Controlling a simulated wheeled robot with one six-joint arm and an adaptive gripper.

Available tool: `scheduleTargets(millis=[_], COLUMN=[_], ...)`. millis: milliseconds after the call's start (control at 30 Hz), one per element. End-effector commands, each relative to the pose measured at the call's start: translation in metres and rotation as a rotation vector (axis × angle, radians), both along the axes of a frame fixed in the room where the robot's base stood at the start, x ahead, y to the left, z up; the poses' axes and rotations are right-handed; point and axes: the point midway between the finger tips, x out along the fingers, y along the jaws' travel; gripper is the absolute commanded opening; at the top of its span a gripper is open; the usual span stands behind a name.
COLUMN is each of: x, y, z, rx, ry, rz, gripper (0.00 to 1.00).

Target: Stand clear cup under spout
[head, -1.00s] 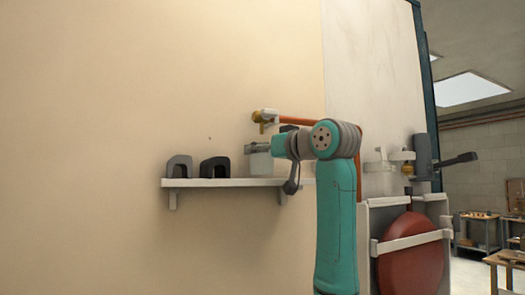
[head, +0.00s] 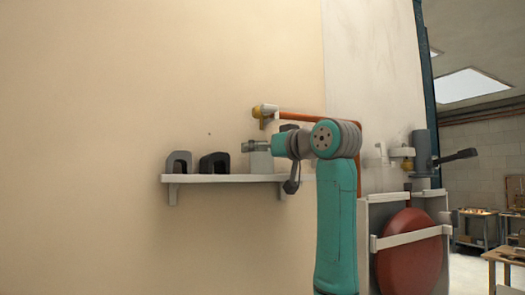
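A pale, see-through shape that looks like the clear cup (head: 260,163) is upright at the right part of the white wall shelf (head: 225,179). The brass spout (head: 264,112) is on the wall above it, at the end of a copper pipe. My arm reaches in from the right, and its wrist is level with the cup's top. A small grey part at its left end seems to be my gripper (head: 257,146), at the cup's upper edge. The fingers are too small and overlapped to tell whether they are open or hold the cup.
Two arch-shaped blocks, one grey (head: 179,163) and one black (head: 214,164), stand on the shelf left of the cup. The copper pipe (head: 305,115) runs right, then down behind my arm. A red tank (head: 409,252) in a pale frame stands at the right.

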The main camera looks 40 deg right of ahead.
Motion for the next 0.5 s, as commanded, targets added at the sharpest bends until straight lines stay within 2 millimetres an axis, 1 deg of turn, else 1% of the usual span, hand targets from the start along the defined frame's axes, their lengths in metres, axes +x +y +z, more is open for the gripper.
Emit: scheduleTargets(millis=[167, 500], x=[-0.017, -0.083], y=[0.000, 0.004], z=[0.001, 0.000], rx=[-0.001, -0.002], ry=[-0.003, -0.003], rz=[-0.001, -0.003], gripper=[0.95, 0.95])
